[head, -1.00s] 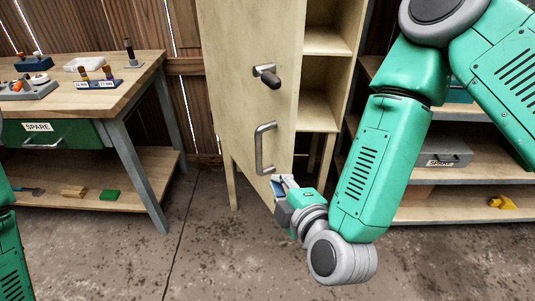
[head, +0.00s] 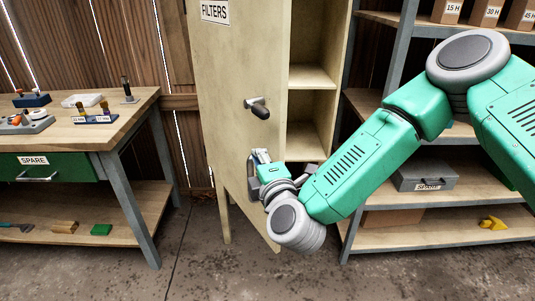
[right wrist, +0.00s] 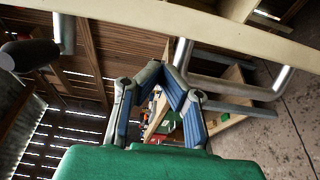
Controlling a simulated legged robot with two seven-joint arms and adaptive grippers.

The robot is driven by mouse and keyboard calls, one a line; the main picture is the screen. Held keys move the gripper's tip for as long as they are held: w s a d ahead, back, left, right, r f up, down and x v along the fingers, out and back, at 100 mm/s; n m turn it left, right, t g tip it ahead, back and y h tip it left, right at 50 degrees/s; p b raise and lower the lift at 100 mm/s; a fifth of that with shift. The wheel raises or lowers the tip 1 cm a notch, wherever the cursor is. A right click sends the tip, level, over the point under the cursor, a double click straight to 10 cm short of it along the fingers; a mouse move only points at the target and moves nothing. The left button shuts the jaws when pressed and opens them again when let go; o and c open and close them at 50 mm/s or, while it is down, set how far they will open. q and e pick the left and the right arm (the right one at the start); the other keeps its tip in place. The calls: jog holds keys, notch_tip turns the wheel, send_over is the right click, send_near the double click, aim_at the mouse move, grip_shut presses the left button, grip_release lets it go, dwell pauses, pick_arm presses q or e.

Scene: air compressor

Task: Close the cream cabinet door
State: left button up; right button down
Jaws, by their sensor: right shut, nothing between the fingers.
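The cream cabinet door (head: 232,75) stands open in the head view, with shelves showing to its right. Its face carries a dark lever knob (head: 258,107) and, lower, a grey bar handle (head: 251,172) partly hidden by my right gripper. My right gripper (head: 260,156) is shut and empty in front of the door at handle height. In the right wrist view, my right gripper's blue-padded fingers (right wrist: 165,72) are close to the handle (right wrist: 235,88), with the cream door (right wrist: 215,30) across the top. I cannot tell if they touch it. My left gripper is out of view.
A wooden workbench (head: 130,105) with a green drawer (head: 60,160) stands to the left. A shelf rack (head: 420,238) with a grey box (head: 425,177) stands right of the cabinet (head: 310,78). Bare floor (head: 200,270) shows in front.

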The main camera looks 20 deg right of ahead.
jog(key=shift+w+d, duration=0.25)
jog(key=shift+d, duration=1)
jog(key=shift+d+r, duration=0.1)
